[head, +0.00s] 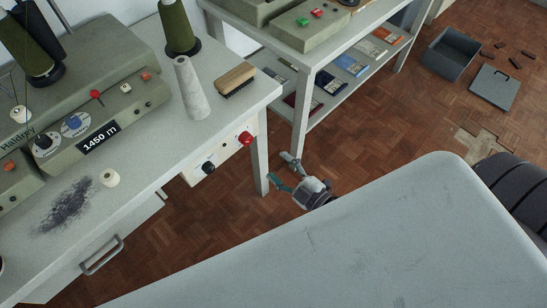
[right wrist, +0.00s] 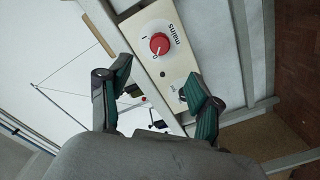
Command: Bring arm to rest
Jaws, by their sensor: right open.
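My right gripper (head: 281,168) hangs beside the table leg, low in the middle of the head view. Its two fingers are spread and nothing is between them. In the right wrist view the open fingers (right wrist: 158,72) point toward a cream switch panel (right wrist: 150,22) marked "mains". The panel carries a red knob (right wrist: 159,43), which looks apart from the fingers. In the head view the panel (head: 225,156) sits under the table's front edge, with the red knob (head: 246,138) and a black knob (head: 208,168). My left gripper is not in view.
A second table with a shelf (head: 320,105) stands behind. A grey bin (head: 449,54) and its lid (head: 493,88) lie on the parquet floor.

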